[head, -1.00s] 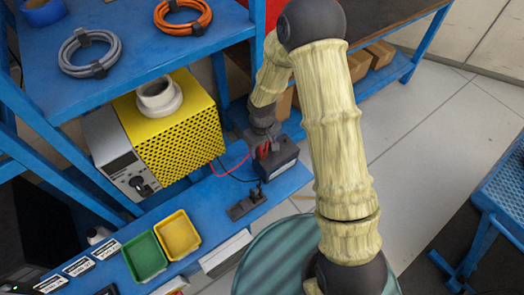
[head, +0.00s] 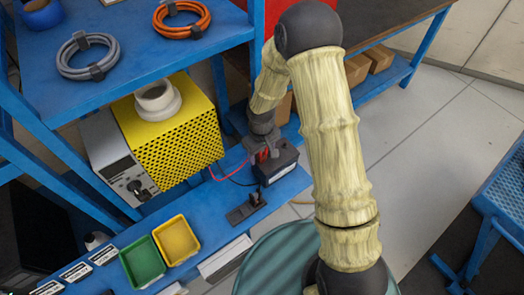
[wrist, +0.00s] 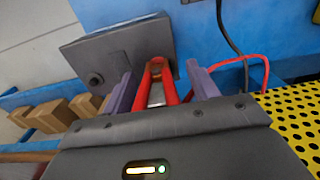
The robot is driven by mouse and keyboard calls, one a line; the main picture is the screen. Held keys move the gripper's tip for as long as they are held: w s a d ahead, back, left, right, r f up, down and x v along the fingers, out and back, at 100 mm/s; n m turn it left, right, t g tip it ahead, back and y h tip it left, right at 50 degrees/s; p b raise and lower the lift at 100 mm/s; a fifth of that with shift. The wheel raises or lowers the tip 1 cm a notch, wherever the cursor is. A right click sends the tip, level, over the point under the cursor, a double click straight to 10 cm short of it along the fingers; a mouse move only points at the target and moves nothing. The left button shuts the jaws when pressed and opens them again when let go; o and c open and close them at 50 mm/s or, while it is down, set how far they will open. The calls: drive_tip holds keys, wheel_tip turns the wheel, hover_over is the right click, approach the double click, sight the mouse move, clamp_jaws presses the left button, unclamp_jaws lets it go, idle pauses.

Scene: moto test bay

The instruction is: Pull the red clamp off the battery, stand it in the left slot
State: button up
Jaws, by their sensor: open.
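The dark grey battery (head: 284,166) sits on the blue bench; in the wrist view it is the grey box (wrist: 112,52). The red clamp (wrist: 156,78) is at the battery, with its two red handles pointing towards my gripper. My gripper (wrist: 160,86) is open, with one purple-grey finger on each side of the clamp. In the head view my gripper (head: 262,147) is over the near left part of the battery and hides most of the clamp. The dark slotted holder (head: 243,211) lies on the bench in front of the battery. A dark upright piece stands at its right end.
A yellow perforated power supply (head: 180,128) stands left of the battery. A red cable (wrist: 250,58) and a black cable (wrist: 226,30) run beside my gripper. Green (head: 143,262) and yellow (head: 176,241) bins lie left of the holder. A blue shelf (head: 125,22) overhangs the power supply.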

drive_tip(key=shift+w+d, duration=0.1)
idle(0.4)
drive_tip(key=shift+c, duration=0.2)
clamp_jaws()
drive_tip(key=shift+r+p, duration=2.3)
drive_tip(key=shift+r, duration=0.75)
drive_tip(key=shift+r+p, duration=1.9)
drive_tip(key=shift+r, duration=0.6)
